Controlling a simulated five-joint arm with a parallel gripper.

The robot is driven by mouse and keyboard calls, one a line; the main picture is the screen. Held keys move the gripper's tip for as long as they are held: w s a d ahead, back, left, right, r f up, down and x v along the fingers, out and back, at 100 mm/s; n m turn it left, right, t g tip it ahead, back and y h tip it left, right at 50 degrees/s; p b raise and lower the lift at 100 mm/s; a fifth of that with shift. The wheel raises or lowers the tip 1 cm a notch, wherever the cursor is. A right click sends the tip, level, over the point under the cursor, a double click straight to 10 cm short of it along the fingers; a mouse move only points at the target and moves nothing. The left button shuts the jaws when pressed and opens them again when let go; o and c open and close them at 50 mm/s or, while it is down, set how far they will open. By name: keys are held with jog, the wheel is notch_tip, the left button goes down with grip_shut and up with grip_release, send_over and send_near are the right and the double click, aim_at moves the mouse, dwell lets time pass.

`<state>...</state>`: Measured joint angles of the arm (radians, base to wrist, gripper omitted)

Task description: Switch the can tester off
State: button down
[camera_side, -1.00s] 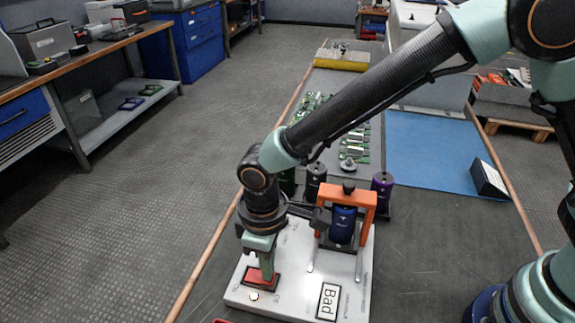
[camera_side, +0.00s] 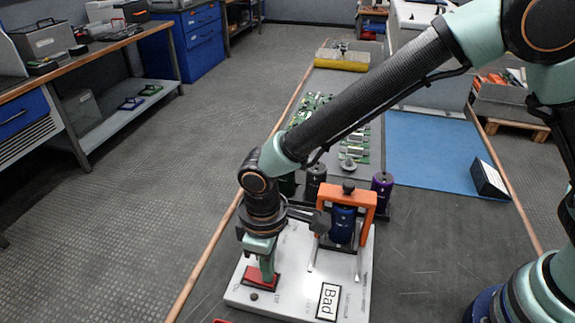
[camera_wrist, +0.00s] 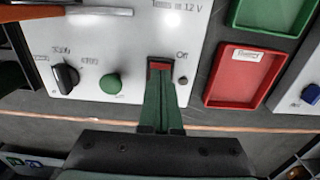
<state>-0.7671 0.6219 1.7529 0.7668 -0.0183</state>
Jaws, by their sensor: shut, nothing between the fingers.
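The can tester (camera_side: 296,262) is a white panel with an orange clamp frame (camera_side: 348,194) over a blue can (camera_side: 342,224) and a display reading "Bad" (camera_side: 328,301). Its red rocker switch (camera_side: 250,277) is at the left front, partly hidden by my gripper. The small lamp (camera_side: 254,296) beside the switch is dark. My gripper (camera_side: 267,278) points down, shut and empty, with its tips at the switch. In the wrist view the fingertips (camera_wrist: 160,74) cover much of the red switch (camera_wrist: 160,65), and the lamp (camera_wrist: 183,80) is dark, below the word "Off".
In the wrist view a black knob (camera_wrist: 66,77) and a green button (camera_wrist: 110,84) are on the panel. A red tray (camera_wrist: 239,102) and a green tray (camera_wrist: 239,18) lie beside it. A purple can (camera_side: 382,188) and a dark can (camera_side: 314,178) stand behind the clamp.

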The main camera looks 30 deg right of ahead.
notch_tip(320, 180, up, 7)
jog(key=shift+f, duration=0.2)
dwell(0.6)
jog(key=w+d+r+m+t, duration=0.1)
jog(key=d+r, duration=0.2)
jog(key=d, duration=0.2)
jog(key=w+d+r+m, duration=0.1)
jog(key=d+r+m, duration=0.1)
jog(key=d+r, duration=0.2)
jog(key=d+r+m+t+y, duration=0.1)
jog(key=d+r, duration=0.2)
jog(key=d, duration=0.4)
jog(key=shift+w+r+t, duration=0.3)
jog(key=shift+w+r, duration=0.05)
jog(key=shift+w, duration=0.05)
jog(key=s+d+r+m+t, duration=0.1)
jog(key=s+d+m, duration=0.1)
jog(key=d, duration=0.5)
jog(key=s+d+r+m+t+h, duration=0.1)
jog(key=s+d+r+m+t, duration=0.1)
jog(key=d, duration=0.5)
jog(key=shift+s+d+r+m, duration=0.15)
jog(key=shift+s+m, duration=0.35)
jog(key=shift+s, duration=0.35)
